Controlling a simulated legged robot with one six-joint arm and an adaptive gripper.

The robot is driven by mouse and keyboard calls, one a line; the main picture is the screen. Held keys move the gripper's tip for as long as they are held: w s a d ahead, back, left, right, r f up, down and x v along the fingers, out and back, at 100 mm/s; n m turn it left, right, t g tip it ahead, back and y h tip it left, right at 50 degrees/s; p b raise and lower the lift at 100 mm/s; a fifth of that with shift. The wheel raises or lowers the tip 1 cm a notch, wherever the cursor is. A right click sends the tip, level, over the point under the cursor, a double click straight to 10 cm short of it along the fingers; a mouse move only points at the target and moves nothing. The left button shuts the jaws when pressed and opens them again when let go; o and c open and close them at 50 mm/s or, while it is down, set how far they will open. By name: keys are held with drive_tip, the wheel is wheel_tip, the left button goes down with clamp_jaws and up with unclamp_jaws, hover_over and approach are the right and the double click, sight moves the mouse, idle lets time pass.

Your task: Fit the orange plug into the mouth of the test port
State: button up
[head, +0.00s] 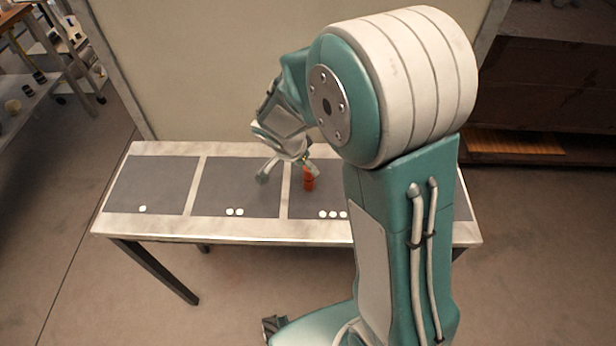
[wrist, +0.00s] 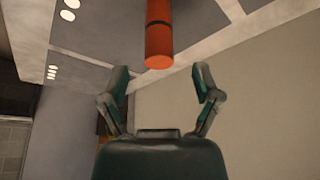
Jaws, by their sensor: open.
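The orange plug (head: 309,180) stands upright on the dark mat with three white dots. In the wrist view the orange plug (wrist: 159,38) is a cylinder with a dark band, just beyond the fingertips and roughly centred between them. My gripper (head: 287,174) is open, low over the table with its fingers apart beside the plug. In the wrist view my gripper (wrist: 162,75) is open and nothing is between its fingers. I cannot make out the test port in either view; my arm hides the right part of the table.
The table (head: 240,227) has several dark mats marked with white dots. The one-dot mat (head: 150,180) and two-dot mat (head: 238,185) are bare. A pale panel (head: 200,70) rises behind the table. A shelf unit (head: 50,90) with small items stands at far left.

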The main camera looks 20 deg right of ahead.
sight(309, 178)
drive_tip(key=x, duration=0.4)
drive_tip(key=shift+d+f, duration=0.25)
drive_tip(key=shift+f, duration=0.05)
drive_tip(key=shift+w+a+f, duration=0.1)
drive_tip(key=shift+w+f, duration=0.05)
drive_tip(key=shift+f, duration=0.15)
drive_tip(key=shift+c, duration=0.3)
clamp_jaws()
